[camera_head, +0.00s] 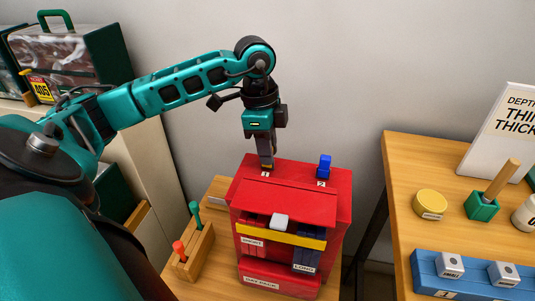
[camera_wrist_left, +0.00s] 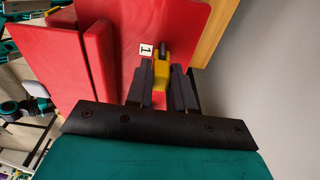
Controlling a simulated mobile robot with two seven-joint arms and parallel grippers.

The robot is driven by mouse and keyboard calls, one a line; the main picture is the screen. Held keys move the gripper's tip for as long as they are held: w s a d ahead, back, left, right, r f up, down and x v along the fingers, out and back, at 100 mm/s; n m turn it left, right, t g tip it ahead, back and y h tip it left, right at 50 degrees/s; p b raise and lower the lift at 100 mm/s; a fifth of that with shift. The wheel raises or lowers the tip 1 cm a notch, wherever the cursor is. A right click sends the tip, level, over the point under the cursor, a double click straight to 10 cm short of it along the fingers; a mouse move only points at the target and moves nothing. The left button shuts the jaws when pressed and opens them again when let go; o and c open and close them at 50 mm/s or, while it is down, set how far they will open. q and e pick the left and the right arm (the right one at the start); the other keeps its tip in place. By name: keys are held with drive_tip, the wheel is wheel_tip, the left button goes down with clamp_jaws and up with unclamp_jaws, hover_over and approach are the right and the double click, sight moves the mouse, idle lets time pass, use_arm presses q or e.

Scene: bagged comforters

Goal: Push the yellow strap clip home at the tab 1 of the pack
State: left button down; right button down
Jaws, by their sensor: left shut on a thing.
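The red pack (camera_head: 290,190) stands on a wooden table, with number labels 1 and 2 on its top. My left gripper (camera_head: 267,166) points down at the label 1 end of the top. In the left wrist view my left gripper (camera_wrist_left: 161,85) is shut on the yellow strap clip (camera_wrist_left: 161,72), which sits between its fingers beside the label 1 (camera_wrist_left: 146,49). A dark tab (camera_wrist_left: 163,48) shows at the clip's far end; how deep the clip sits on it I cannot tell. A blue clip (camera_head: 324,166) stands at label 2. My right gripper is not in view.
A wooden block (camera_head: 189,254) with a red and a green peg stands left of the pack. A second table (camera_head: 400,165) at right holds a blue tray (camera_head: 470,282), a yellow disc (camera_head: 431,204) and a sign. A grey wall is behind.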

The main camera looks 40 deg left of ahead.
use_arm(q)
drive_tip(key=shift+c, duration=1.3)
unclamp_jaws()
drive_tip(key=shift+r, duration=0.1)
drive_tip(key=shift+s+a+r+p, duration=0.1)
drive_tip(key=shift+a+r+p, duration=0.05)
drive_tip(key=shift+r+p, duration=2)
drive_tip(key=shift+a+r+p, duration=0.1)
drive_tip(key=shift+r+p, duration=0.45)
drive_tip(key=shift+r, duration=0.7)
wheel_tip(320, 180, up, 13)
drive_tip(key=a, duration=0.1)
drive_tip(key=shift+s+a, duration=0.2)
drive_tip(key=shift+s, duration=0.2)
